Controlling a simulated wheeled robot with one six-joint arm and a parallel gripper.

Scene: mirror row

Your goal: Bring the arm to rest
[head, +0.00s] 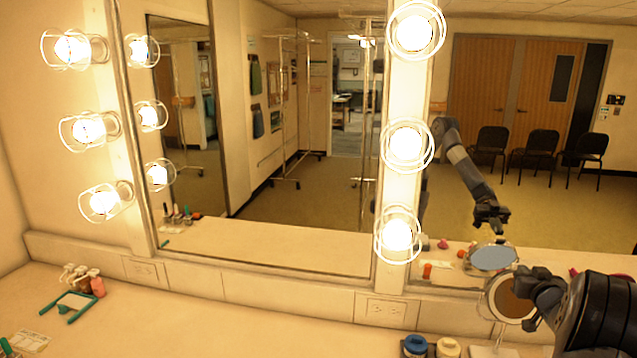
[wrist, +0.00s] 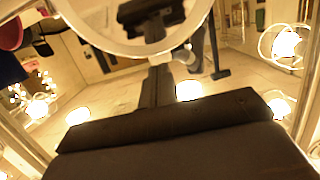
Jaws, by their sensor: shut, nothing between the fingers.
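My arm reaches in from the right edge of the head view, with my gripper (head: 532,288) in front of a round tabletop mirror (head: 497,305) on a stand. I cannot tell whether it touches the mirror. In the wrist view my gripper (wrist: 157,88) is a single dark bar with its fingers together, shut and empty. The pale rim of a round mirror (wrist: 130,47) arcs across the top of that view, with dark gripper parts showing inside it. The arm's reflection shows in the right wall mirror (head: 440,200).
The counter (head: 200,315) is clear in the middle. At left stand a teal frame-like holder (head: 68,306), small bottles (head: 97,285) and a card (head: 28,344). Blue-lidded (head: 415,346) and cream-lidded (head: 448,347) jars stand near the round mirror. Lit bulbs (head: 398,236) line the mirror frames.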

